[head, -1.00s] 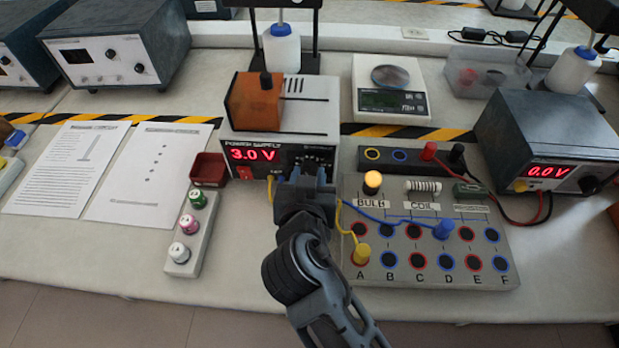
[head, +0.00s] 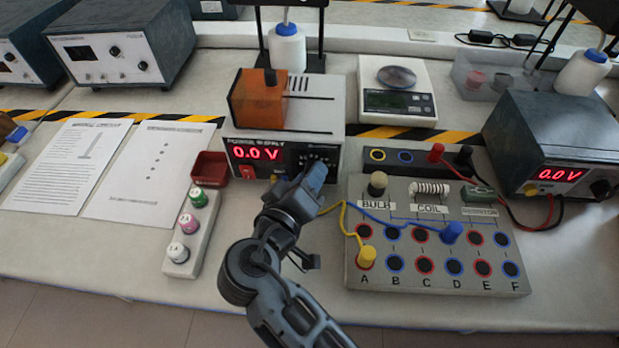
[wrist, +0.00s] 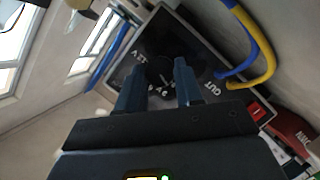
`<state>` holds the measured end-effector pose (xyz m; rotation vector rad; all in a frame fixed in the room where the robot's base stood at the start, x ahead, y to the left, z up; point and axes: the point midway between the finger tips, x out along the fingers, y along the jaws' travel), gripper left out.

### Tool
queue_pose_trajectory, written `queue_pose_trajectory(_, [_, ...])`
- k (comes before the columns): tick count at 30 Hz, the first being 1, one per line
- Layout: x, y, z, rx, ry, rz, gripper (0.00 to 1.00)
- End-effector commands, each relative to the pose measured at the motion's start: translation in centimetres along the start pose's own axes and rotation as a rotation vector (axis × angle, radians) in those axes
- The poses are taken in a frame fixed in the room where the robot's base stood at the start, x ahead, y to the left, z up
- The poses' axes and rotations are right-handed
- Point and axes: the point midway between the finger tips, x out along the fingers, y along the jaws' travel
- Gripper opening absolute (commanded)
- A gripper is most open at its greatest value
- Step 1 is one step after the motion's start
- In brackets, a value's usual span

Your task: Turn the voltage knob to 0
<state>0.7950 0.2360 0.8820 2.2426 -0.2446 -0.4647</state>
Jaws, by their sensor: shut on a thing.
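The power supply (head: 235,130) stands at the middle of the table and its red display (head: 256,154) reads 0.0 V. The voltage knob (wrist: 160,70) is a dark round knob on the black front panel. My gripper (head: 315,172) is at the right part of that panel and mostly hides the knob in the head view. In the wrist view my gripper's two blue fingers (wrist: 158,82) are on either side of the knob, shut on it. The bulb (head: 377,184) on the circuit board looks dark.
The circuit board (head: 400,275) with plugged blue and yellow wires is right of my arm. A second supply (head: 550,140), also reading 0.0 V, stands at the far right.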

Motion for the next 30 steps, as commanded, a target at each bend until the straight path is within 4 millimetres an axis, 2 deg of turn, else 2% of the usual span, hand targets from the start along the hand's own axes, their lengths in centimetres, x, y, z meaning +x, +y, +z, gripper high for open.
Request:
queue_pose_trajectory(10, [0.0, -0.15, -0.02, -0.11, 0.001, 0.045, 0.05])
queue_pose_trajectory(25, [0.0, -0.17, -0.02, -0.125, 0.002, 0.05, 0.05])
queue_pose_trajectory(26, [0.0, -0.17, -0.02, -0.125, 0.002, 0.05, 0.38])
queue_pose_trajectory(30, [0.0, -0.16, -0.01, -0.124, 0.001, 0.05, 0.52])
